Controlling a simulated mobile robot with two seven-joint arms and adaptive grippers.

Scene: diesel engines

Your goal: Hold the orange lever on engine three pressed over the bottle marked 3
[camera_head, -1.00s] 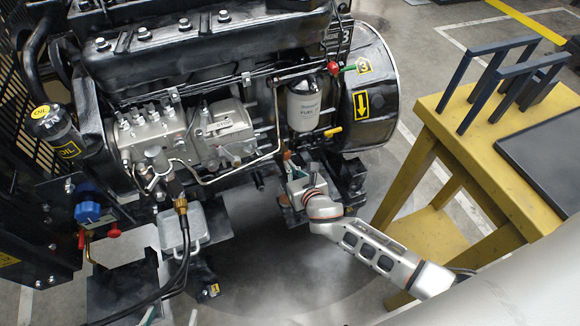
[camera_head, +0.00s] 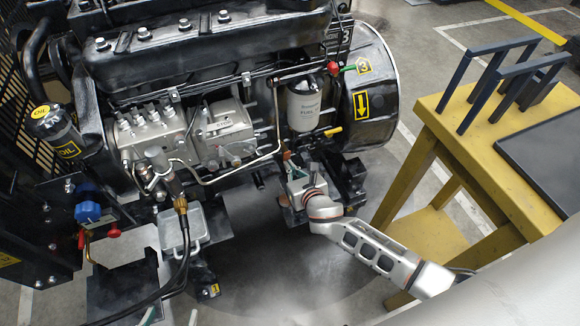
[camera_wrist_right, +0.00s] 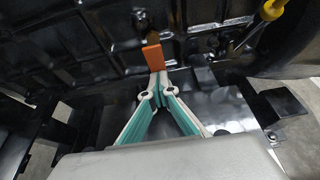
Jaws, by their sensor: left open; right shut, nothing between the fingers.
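Engine three (camera_head: 210,45) fills the upper left of the head view, with a yellow 3 tag near its right end. In the right wrist view, the orange lever (camera_wrist_right: 153,58) hangs below the engine's dark underside. My right gripper (camera_wrist_right: 159,80) is shut and empty. Its tips meet or overlap the lever's lower end; I cannot tell contact or whether the lever is pressed. In the head view my right gripper (camera_head: 288,160) is below the white fuel filter. Only fingertips of my left gripper (camera_head: 170,318) show at the bottom edge, apart. I cannot make out the bottle marked 3.
A yellow table (camera_head: 480,165) with a blue-grey rack (camera_head: 500,80) and a dark tray (camera_head: 550,150) stands at the right. A blue valve (camera_head: 88,212) and black hoses (camera_head: 182,262) are at the left. Open floor (camera_head: 290,270) lies below the engine.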

